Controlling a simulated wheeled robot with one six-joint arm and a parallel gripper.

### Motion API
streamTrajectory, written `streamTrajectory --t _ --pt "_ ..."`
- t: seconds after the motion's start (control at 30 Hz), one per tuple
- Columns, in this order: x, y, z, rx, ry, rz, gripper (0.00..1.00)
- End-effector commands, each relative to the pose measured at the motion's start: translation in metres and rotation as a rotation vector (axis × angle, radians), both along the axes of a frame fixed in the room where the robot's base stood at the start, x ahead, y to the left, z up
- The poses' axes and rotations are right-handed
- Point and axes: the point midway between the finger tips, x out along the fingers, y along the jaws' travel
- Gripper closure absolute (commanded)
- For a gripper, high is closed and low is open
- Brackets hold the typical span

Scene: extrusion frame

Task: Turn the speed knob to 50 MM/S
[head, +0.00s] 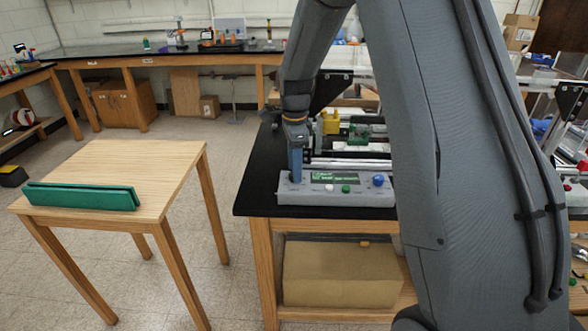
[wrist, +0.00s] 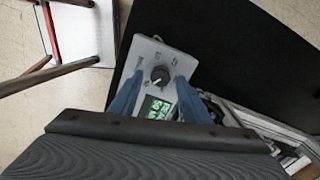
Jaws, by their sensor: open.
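A grey control box (head: 350,198) lies on the black bench top near its front edge. In the wrist view its panel (wrist: 146,48) carries a round black knob (wrist: 160,75) with a light pointer mark and small labels too blurred to read. A green-lit display (wrist: 157,108) sits beside the knob; its text is too small to read surely. My gripper (wrist: 159,76) is open, its two blue fingers on either side of the knob; I cannot tell whether they touch it. In the head view my gripper (head: 296,178) points down at the box's left end and hides the knob.
The box also has a white button (head: 329,188), a green button (head: 346,188) and a blue knob (head: 378,180). Rails and other equipment stand behind it. A wooden table (head: 150,160) with a green folder-like object (head: 80,196) stands at left, with open floor between.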

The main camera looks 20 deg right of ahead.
Motion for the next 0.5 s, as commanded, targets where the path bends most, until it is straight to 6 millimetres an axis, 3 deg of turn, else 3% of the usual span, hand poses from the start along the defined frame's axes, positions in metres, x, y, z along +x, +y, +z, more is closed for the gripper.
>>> streamTrajectory --t 0.3,0.5 --pt "0.002 0.0 0.05 0.0 -0.007 0.0 0.57" --pt "0.001 0.0 0.068 0.0 -0.003 0.0 0.57"
